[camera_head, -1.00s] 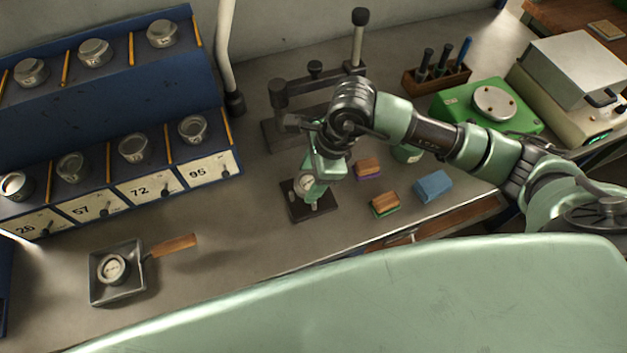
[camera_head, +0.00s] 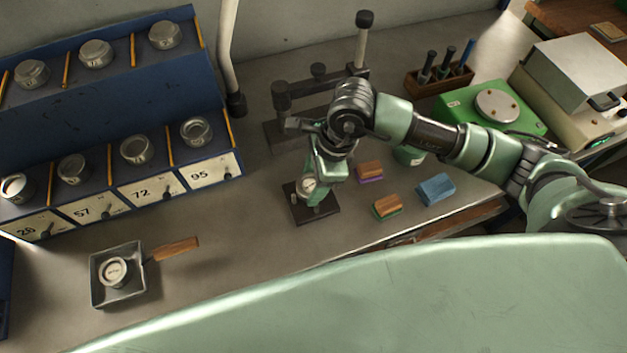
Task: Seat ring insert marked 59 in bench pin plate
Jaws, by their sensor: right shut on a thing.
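The bench pin plate (camera_head: 328,209) is a small dark square plate on the bench, left of the brushes. My right gripper (camera_head: 314,181) points down over it and is shut on a small metal ring insert (camera_head: 308,185) with a pale face. The insert is at or just above the plate. I cannot tell whether it touches the pins, and its mark is too small to read. Another ring insert (camera_head: 115,271) lies in a square metal pan (camera_head: 138,289) with a wooden handle at the lower left. My left gripper is out of view.
A blue rack (camera_head: 110,128) with ring inserts and drawers labelled 57, 72 and 95 stands at left. A dark press-like stand (camera_head: 285,135) is behind my gripper. Wood-backed brushes (camera_head: 388,206) and a blue block (camera_head: 436,188) lie right of the plate.

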